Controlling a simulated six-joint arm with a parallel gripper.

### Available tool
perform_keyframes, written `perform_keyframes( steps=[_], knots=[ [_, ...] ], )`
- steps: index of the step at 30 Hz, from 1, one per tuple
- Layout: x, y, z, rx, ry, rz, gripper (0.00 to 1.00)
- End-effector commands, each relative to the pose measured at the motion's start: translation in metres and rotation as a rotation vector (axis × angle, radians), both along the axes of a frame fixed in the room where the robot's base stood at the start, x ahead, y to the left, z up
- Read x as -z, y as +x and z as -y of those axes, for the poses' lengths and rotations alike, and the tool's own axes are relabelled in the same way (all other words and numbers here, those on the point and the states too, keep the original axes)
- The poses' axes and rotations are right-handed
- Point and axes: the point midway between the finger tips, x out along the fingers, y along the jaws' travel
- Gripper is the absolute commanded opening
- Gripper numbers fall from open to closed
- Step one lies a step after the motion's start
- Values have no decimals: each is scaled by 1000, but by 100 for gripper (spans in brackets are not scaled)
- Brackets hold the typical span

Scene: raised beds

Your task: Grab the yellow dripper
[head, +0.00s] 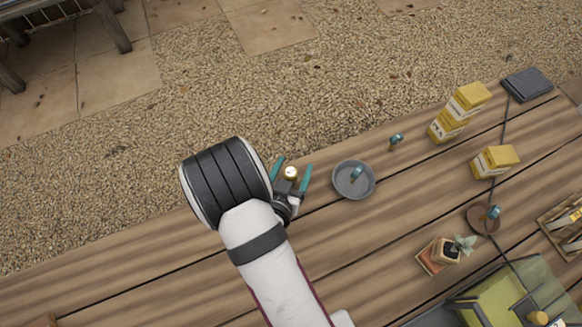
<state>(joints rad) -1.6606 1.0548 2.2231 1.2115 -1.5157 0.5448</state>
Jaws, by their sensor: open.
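A small round thing with a gold-yellow rim and pale centre (290,172) shows between the fingers. It may be the yellow dripper, but it is too small to be sure, and I cannot tell whether it touches the fingers. Small teal-topped pieces stand in the grey dish (340,191), on the bare table (397,139) and on the brown saucer (480,225). A small yellow-orange knob-like thing (537,318) shows at the bottom right.
Yellow boxes (495,161) and a stack of them (468,97) stand at the right. A dark slab (527,84) lies at the far corner. A potted plant (447,251), a wooden crate (550,232) and a green item (500,295) are at lower right. Gravel lies beyond the table edge.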

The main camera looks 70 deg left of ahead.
Motion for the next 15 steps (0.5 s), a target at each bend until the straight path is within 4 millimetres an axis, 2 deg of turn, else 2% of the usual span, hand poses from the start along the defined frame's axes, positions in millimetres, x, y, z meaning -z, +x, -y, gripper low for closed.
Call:
perform_keyframes(
  steps=[3,9,15],
  knots=[
    [5,7,-7,1,-3,0,74],
    [5,7,-8,1,-2,0,72],
    [5,7,-8,1,-2,0,36]
  ],
)
